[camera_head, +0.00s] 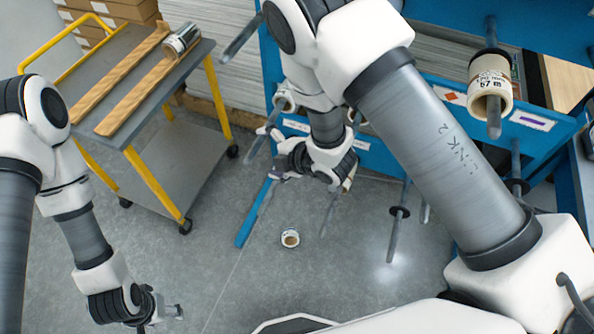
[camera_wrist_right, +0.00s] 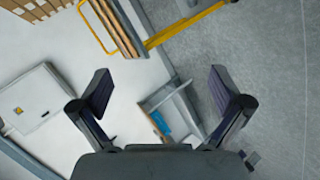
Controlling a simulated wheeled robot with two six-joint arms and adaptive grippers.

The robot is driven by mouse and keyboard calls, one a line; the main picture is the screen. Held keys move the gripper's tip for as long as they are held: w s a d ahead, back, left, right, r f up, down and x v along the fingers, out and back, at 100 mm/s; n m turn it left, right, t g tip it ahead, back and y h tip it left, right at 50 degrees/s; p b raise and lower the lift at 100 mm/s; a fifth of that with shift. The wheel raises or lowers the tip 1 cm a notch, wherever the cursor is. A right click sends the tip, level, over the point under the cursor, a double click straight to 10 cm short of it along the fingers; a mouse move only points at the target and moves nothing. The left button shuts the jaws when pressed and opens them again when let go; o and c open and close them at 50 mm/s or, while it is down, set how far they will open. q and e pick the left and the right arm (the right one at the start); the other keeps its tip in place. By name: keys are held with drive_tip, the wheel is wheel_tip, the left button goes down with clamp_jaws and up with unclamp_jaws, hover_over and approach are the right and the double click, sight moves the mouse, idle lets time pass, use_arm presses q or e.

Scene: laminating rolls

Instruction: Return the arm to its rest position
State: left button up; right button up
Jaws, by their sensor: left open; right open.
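My right arm reaches across the upper middle of the head view, and its gripper (camera_head: 268,152) is in front of the blue rack (camera_head: 375,160). In the right wrist view the two fingers of my right gripper (camera_wrist_right: 160,92) are wide apart with nothing between them. My left arm hangs at the left edge of the head view. Its gripper (camera_head: 166,314) is low over the floor near the bottom edge, open, and I see nothing held in it.
A yellow-framed cart (camera_head: 188,120) at the upper left carries wooden rails and a silver roll (camera_head: 181,40). A labelled roll (camera_head: 490,85) hangs on a rack peg at the right. A small roll (camera_head: 290,238) is on the floor. Several pegs stick out from the rack.

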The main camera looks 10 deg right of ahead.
drive_tip(key=s+d+f+m+h, duration=0.3)
drive_tip(key=d+f+m, duration=0.1)
drive_tip(key=d, duration=0.2)
drive_tip(key=shift+s+f+h, duration=0.3)
drive_tip(key=shift+f, duration=0.1)
drive_tip(key=s+d+f+m+g+h, duration=0.1)
drive_tip(key=s+d+f+m+g, duration=0.2)
drive_tip(key=s+m, duration=0.3)
drive_tip(key=s+d+f+m+g+h, duration=0.1)
drive_tip(key=s+d+f+m+g, duration=0.2)
drive_tip(key=s, duration=0.7)
drive_tip(key=s+d+f+m+g+h, duration=0.1)
drive_tip(key=s+d+f+m+g, duration=0.2)
drive_tip(key=s+d+m, duration=0.4)
drive_tip(key=s+f+m, duration=0.1)
drive_tip(key=m, duration=0.1)
drive_tip(key=shift+m, duration=0.3)
drive_tip(key=shift+d+f, duration=0.1)
drive_tip(key=shift+d, duration=0.1)
drive_tip(key=shift+s, duration=0.15)
